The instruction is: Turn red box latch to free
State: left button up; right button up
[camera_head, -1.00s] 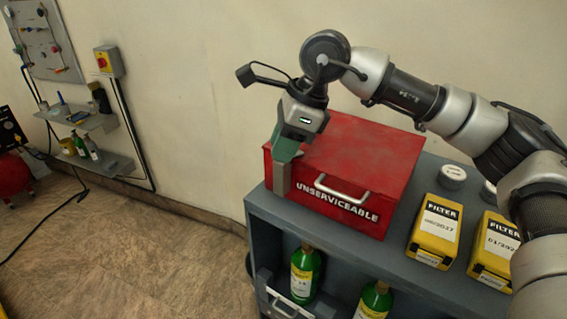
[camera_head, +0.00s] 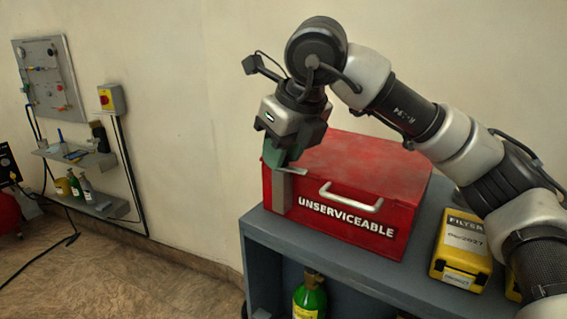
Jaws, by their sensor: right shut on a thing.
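The red box (camera_head: 385,170), marked "UNSERVICEABLE", sits shut on top of a blue-grey cabinet. A grey metal latch (camera_head: 281,192) stands at the left end of its front face, left of the silver handle (camera_head: 351,197). A thin flat grey piece reaches right from the latch's top. My right gripper (camera_head: 284,162) reaches down from above at the box's front left corner. Its green fingers are shut on the latch's upper part, and they partly hide it. The exact contact is hard to make out. My left gripper is not in view.
The blue-grey cabinet (camera_head: 262,233) has an open shelf with a green bottle (camera_head: 309,298). A yellow filter box (camera_head: 461,248) stands on top, right of the red box. A wall shelf (camera_head: 75,158) with bottles and a panel (camera_head: 47,75) are far left.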

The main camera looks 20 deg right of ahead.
jog(key=shift+r+m+h+b, duration=0.1)
jog(key=shift+m+h+b, duration=0.3)
jog(key=shift+m, duration=0.4)
jog(key=o, duration=0.9)
jog(key=shift+w, duration=0.1)
jog(key=b+v, duration=0.1)
jog(key=v, duration=0.9)
jog(key=shift+s+r, duration=0.25)
jog(key=shift+r, duration=0.05)
jog(key=shift+f, duration=0.1)
